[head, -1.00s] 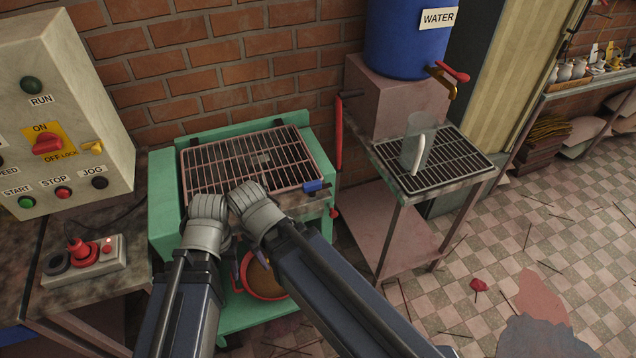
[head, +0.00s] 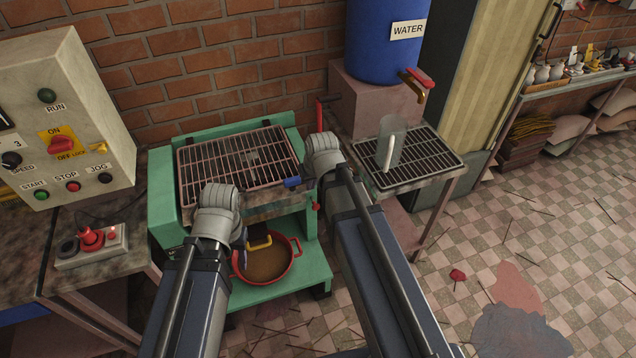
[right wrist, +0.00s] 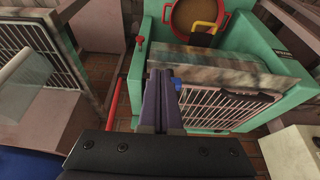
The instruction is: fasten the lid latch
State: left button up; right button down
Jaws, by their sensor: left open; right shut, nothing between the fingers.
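The barred grille lid (head: 240,165) lies flat on the green machine (head: 165,200). It also shows in the right wrist view (right wrist: 222,107). A blue latch piece (head: 292,183) sits at its front right corner, and it shows in the right wrist view (right wrist: 177,84). My right gripper (right wrist: 166,76) has its purple fingers together and empty, close beside the blue piece; whether they touch is unclear. In the head view its fingers are hidden behind my wrist. My left gripper (head: 239,240) is open, pointing down in front of the machine, its fingertips partly hidden.
A red pot (head: 296,247) stands on the lower shelf, with a yellow handle (head: 260,242) above it. A red lever (head: 320,115) rises at the machine's right. A clear jug (head: 391,142) stands on the draining rack (head: 430,165). A control box (head: 70,120) is at left.

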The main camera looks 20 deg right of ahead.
aim_at(297, 182)
jog(key=shift+w+d+r, duration=0.15)
jog(key=shift+d+r, duration=0.05)
jog(key=shift+d, duration=0.35)
jog(key=w+f+b, duration=0.2)
jog(key=f+b, duration=0.1)
jog(key=w+f+b, duration=0.5)
jog(key=f+b, duration=0.1)
jog(key=shift+w+a+f, duration=0.15)
jog(key=shift+w, duration=0.25)
